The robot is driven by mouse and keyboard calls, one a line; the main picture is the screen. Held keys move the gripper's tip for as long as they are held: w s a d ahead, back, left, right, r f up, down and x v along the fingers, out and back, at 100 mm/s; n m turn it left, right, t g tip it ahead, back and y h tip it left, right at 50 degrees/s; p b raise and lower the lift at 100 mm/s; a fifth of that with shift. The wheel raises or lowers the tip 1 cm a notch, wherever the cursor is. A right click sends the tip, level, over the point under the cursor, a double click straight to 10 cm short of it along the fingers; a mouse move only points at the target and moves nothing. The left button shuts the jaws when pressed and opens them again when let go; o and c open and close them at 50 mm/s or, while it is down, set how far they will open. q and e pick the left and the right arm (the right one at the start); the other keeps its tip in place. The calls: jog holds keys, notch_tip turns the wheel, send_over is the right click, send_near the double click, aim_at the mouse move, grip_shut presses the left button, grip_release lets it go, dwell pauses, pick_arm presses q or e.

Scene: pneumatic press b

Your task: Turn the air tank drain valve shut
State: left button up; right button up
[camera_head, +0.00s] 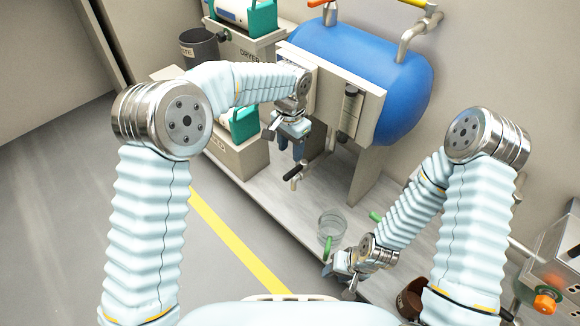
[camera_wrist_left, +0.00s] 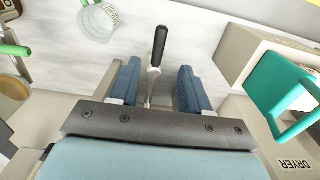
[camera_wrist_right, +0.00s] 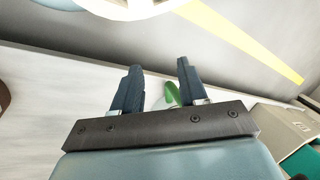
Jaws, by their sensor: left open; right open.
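The drain valve has a black lever (camera_head: 293,176) on a metal stem and sits below the blue air tank (camera_head: 365,68). In the left wrist view, the lever (camera_wrist_left: 159,45) lies in line with the gap between my fingers, its metal stem running back between them. My left gripper (camera_head: 290,149) is open, with its dark blue fingers (camera_wrist_left: 158,82) on either side of the stem. I cannot tell whether they touch it. My right gripper (camera_head: 338,272) is open near the bench's front edge. In the right wrist view, a green piece (camera_wrist_right: 171,93) shows between its fingers (camera_wrist_right: 158,78).
A clear glass container (camera_head: 332,224) stands on the bench below the valve, close to my right gripper. Tank supports (camera_head: 366,180), a dryer unit (camera_head: 241,45) and a waste bin (camera_head: 199,47) are nearby. A box with an orange knob (camera_head: 545,300) is at right.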

aim_at(290, 173)
pick_arm(q)
notch_tip(290, 173, down, 10)
jog(key=shift+r+b, duration=0.2)
jog(key=shift+b, duration=0.35)
grip_shut()
